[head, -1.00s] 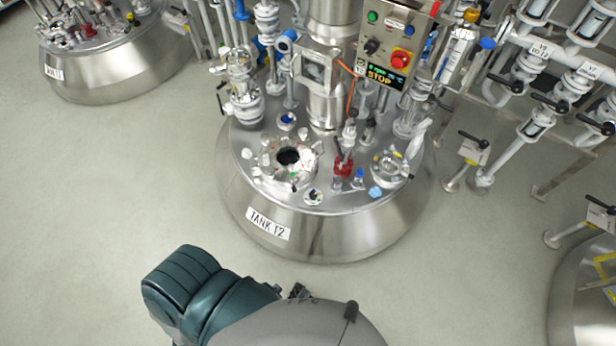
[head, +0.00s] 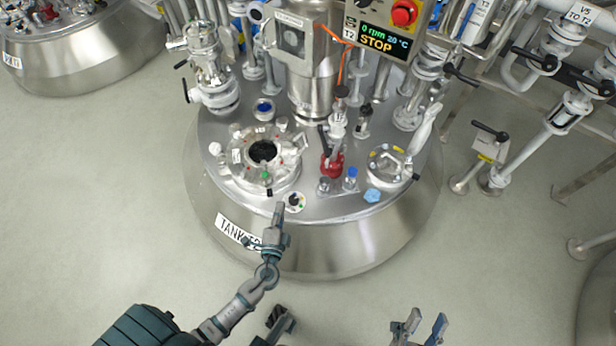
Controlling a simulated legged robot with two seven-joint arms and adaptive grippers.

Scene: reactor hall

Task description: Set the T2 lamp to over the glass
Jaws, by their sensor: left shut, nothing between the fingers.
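Tank T2 (head: 330,240) stands in the middle of the head view with many fittings on its lid. A round port with a dark opening (head: 262,152) is on the left of the lid. A round flanged fitting (head: 392,165) with a clear-looking middle is on the right. I cannot tell for sure which fitting is the lamp or the glass. My right gripper (head: 421,322) is open and empty at the bottom edge.
A red valve (head: 331,162) and small blue-capped fittings stand between port and flanged fitting. A control box (head: 385,40) reading STOP hangs above. Pipes with black-handled valves (head: 490,142) fill the right. The floor to the left is clear.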

